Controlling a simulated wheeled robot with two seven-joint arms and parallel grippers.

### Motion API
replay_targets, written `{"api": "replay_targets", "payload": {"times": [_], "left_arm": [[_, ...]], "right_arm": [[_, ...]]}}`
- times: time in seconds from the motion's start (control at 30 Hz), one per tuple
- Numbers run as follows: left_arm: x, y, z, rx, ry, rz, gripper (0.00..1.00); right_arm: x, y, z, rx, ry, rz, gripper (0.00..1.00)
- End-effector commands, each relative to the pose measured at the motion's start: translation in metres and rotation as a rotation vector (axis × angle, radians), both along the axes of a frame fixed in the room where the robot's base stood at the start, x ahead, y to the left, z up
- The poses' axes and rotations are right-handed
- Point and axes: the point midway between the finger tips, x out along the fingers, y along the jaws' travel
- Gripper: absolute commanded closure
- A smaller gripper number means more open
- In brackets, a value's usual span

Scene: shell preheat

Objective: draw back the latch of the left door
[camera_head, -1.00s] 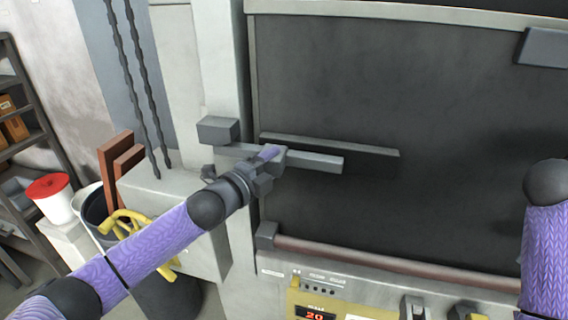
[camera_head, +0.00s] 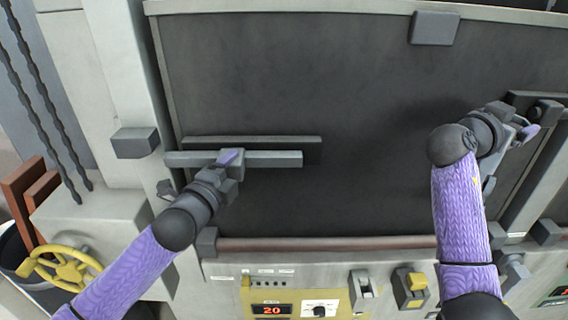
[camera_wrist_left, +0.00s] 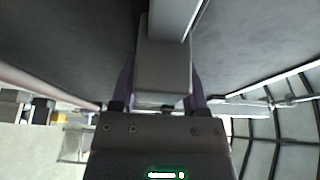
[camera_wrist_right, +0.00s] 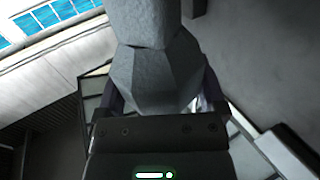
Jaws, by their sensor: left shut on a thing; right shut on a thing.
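The left door (camera_head: 300,80) is a large dark panel. Its latch (camera_head: 280,158) is a grey horizontal bar lying along a dark rail (camera_head: 250,139) at the door's left. The bar's left end is just clear of the grey block (camera_head: 135,142) on the frame. My left gripper (camera_head: 230,162) is shut on the latch's block-shaped grip, which also shows between the fingers in the left wrist view (camera_wrist_left: 163,75). My right gripper (camera_head: 525,132) is at the far right, shut on a grey faceted knob (camera_wrist_right: 155,75); its mounting is mostly hidden.
A reddish-brown rail (camera_head: 330,243) runs below the door, above a yellow control panel (camera_head: 305,300) with a display and switches. A yellow handwheel (camera_head: 62,268) stands at lower left. A grey block (camera_head: 435,28) sits at the door's top.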

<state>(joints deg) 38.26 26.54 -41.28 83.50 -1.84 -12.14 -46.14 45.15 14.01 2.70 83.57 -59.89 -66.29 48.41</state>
Motion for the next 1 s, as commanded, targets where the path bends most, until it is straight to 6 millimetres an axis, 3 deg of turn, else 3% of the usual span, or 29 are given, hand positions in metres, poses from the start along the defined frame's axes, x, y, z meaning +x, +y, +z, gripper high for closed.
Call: {"api": "replay_targets", "payload": {"times": [0.17, 0.2, 0.33, 0.7, 1.0], "left_arm": [[-0.001, -0.001, -0.002, -0.002, 0.005, -0.005, 1.00], [-0.001, -0.002, -0.002, -0.002, 0.004, -0.005, 0.35], [-0.001, -0.001, -0.002, -0.002, 0.003, -0.004, 0.08], [-0.005, 0.003, -0.002, -0.002, 0.003, -0.002, 0.06], [-0.060, 0.027, -0.004, 0.001, 0.004, -0.005, 0.06]], "right_arm": [[0.000, 0.000, 0.001, -0.001, -0.002, 0.000, 1.00], [0.000, 0.000, 0.001, -0.001, -0.002, 0.000, 1.00], [0.000, 0.000, 0.001, -0.001, -0.002, 0.000, 1.00], [0.000, 0.000, 0.000, -0.001, -0.002, 0.000, 1.00], [0.000, 0.000, -0.006, -0.001, -0.002, 0.000, 1.00]]}}
